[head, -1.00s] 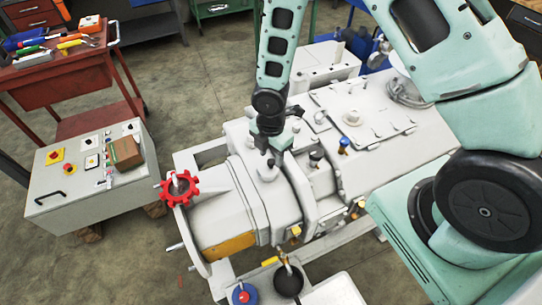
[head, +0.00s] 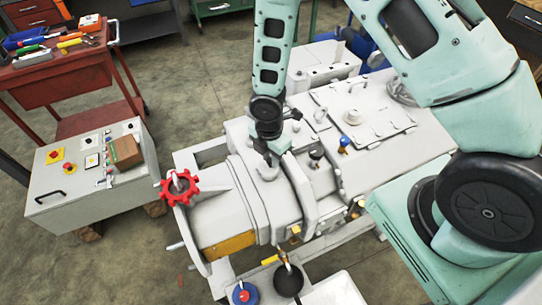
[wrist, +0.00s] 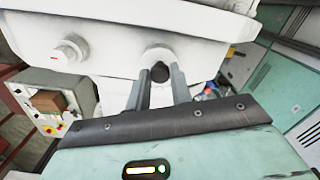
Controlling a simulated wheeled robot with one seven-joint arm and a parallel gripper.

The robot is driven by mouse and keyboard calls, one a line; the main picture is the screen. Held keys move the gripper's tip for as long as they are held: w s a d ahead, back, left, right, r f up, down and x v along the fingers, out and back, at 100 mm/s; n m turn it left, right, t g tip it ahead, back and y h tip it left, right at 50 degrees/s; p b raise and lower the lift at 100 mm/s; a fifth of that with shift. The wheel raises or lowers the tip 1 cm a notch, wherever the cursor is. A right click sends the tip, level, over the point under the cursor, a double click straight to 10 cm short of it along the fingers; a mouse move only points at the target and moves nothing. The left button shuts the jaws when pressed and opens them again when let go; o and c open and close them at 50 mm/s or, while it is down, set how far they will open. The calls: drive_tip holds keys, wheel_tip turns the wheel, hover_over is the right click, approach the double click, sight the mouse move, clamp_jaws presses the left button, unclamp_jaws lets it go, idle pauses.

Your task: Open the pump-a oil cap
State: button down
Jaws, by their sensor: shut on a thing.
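The pump (head: 225,200) is a large white machine in the middle of the head view. My gripper (head: 268,160) points down at a round white boss (head: 267,173) on its top. The cap sits at the middle of the white boss, which also shows in the wrist view (wrist: 157,55). In the head view the cap is hidden by my gripper, and I cannot tell how far it is turned.
A red handwheel (head: 179,188) stands at the pump's left end. A black-topped fitting (head: 316,154) and a blue-topped fitting (head: 344,141) stand right of my gripper.

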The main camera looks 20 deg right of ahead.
sight(267, 163)
drive_tip(key=a+h+b, duration=0.1)
drive_tip(key=a+h, duration=0.1)
drive_tip(key=h, duration=0.1)
drive_tip(key=shift+r+b, duration=0.35)
drive_tip(key=shift+b, duration=0.05)
drive_tip(key=h, duration=0.1)
drive_tip(key=a+h, duration=0.1)
drive_tip(key=shift+a+r+h+b, duration=0.15)
drive_tip(key=shift+r+h+b, duration=0.05)
drive_tip(key=shift+h+b, duration=0.2)
drive_tip(key=a+h+b, duration=0.1)
drive_tip(key=h, duration=0.1)
drive_tip(key=a+h+b, duration=0.1)
drive_tip(key=h, duration=0.1)
drive_tip(key=a+h+b, duration=0.1)
drive_tip(key=h, duration=0.1)
drive_tip(key=shift+f, duration=0.15)
drive_tip(key=shift+a, duration=0.1)
drive_tip(key=c, duration=1.2)
unclamp_jaws()
drive_tip(key=shift+c, duration=0.2)
drive_tip(key=b+v, duration=0.5)
drive_tip(key=v, duration=1.2)
drive_tip(key=shift+a, duration=0.25)
